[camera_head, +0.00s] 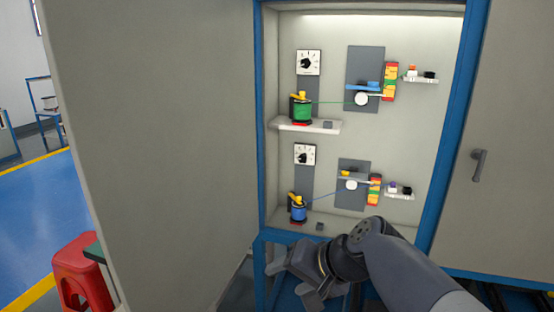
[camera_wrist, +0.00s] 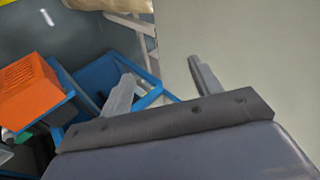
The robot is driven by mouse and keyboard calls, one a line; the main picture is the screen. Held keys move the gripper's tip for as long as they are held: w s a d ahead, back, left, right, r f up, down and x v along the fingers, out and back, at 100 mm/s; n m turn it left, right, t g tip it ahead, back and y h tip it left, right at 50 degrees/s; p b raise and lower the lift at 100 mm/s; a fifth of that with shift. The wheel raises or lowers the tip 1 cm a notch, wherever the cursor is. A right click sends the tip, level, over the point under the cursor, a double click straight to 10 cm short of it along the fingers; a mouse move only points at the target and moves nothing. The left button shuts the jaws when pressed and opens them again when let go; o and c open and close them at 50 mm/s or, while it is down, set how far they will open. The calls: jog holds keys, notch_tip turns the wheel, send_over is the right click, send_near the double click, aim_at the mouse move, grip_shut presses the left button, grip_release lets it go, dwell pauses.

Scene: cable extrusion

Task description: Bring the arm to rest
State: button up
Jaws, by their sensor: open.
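My arm reaches in from the lower right of the head view. My gripper (camera_head: 293,283) is at its end, low in front of the cabinet's blue lower frame and below the lower row of devices. In the wrist view my gripper (camera_wrist: 163,85) shows two grey fingers spread wide apart with nothing between them. Beyond the fingers are a pale panel (camera_wrist: 250,45) on the right and blue frame bars (camera_wrist: 150,97) on the left. The gripper touches nothing that I can make out.
The open cabinet (camera_head: 350,18) holds a green spool (camera_head: 301,109), a blue spool (camera_head: 298,213), dials and small blocks. A door panel (camera_head: 160,150) stands left, a handled door (camera_head: 500,150) right. A red stool (camera_head: 80,275) is lower left. An orange box (camera_wrist: 40,90) shows in the wrist view.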

jog(key=shift+w+a+r, duration=0.3)
jog(key=shift+w+r, duration=0.15)
jog(key=shift+r, duration=0.25)
